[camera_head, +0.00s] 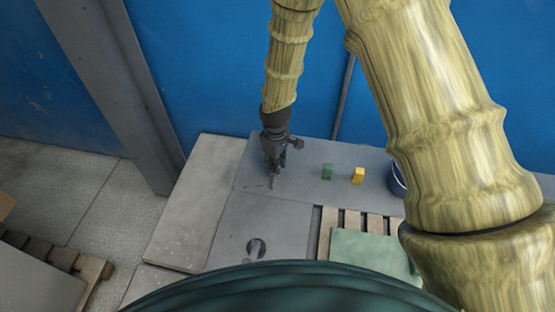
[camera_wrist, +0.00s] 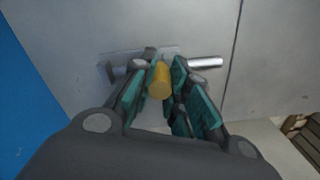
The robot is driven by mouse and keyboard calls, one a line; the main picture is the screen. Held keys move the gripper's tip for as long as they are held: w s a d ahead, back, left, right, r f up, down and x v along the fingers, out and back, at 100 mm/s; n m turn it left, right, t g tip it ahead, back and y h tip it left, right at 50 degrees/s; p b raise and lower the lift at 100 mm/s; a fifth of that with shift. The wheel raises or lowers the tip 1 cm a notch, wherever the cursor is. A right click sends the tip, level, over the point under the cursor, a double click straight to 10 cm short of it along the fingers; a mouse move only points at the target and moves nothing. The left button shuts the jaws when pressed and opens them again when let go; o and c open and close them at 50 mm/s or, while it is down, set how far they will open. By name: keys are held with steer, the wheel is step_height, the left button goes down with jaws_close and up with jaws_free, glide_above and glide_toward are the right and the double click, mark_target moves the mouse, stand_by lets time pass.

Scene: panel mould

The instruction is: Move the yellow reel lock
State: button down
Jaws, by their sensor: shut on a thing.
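The yellow reel lock (camera_wrist: 159,82) shows in the wrist view as a rounded yellow knob between my green-padded fingers. My gripper (camera_wrist: 161,88) is shut on it. Behind the knob lie a metal bar (camera_wrist: 206,63) and a flat metal plate (camera_wrist: 112,70) on the grey surface; how the knob joins them is hidden by the fingers. In the head view my gripper (camera_head: 275,168) points down at the grey panel (camera_head: 232,217), near its far left part. The yellow knob itself cannot be made out there.
A green block (camera_head: 327,172) and a yellow block (camera_head: 358,175) stand right of my gripper. A blue-rimmed container (camera_head: 396,184) is partly hidden by my arm. A slatted wooden pallet (camera_head: 352,221) and a green sheet (camera_head: 368,249) lie nearer. A blue wall (camera_head: 220,70) rises behind.

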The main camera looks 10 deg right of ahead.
steer(key=shift+s, duration=0.2)
steer(key=c, duration=1.3)
jaws_free()
steer(key=shift+a, duration=0.15)
steer(key=shift+c, duration=0.2)
step_height(320, 180, up, 12)
